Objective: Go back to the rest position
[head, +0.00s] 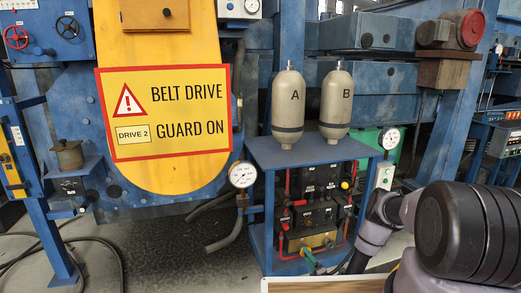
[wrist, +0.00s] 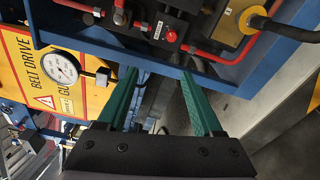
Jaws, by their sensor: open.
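My gripper (wrist: 158,78) shows in the wrist view with its two green fingers spread apart. Nothing is between them. Beyond the fingertips are the blue frame edge of the machine stand and the floor, seen tilted. In the head view my dark arm comes in from the lower right. It reaches left in front of the blue stand (head: 259,160), and a small green finger part shows near the stand's lower shelf. Whether the fingers touch the stand cannot be told.
Two tanks, A (head: 288,103) and B (head: 336,102), stand on the blue stand. Red pipes and black valve blocks (head: 318,182) fill its inside. A gauge (head: 243,175) is at its left. A yellow belt guard (head: 165,172) is further left. Open floor (head: 165,245) lies below.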

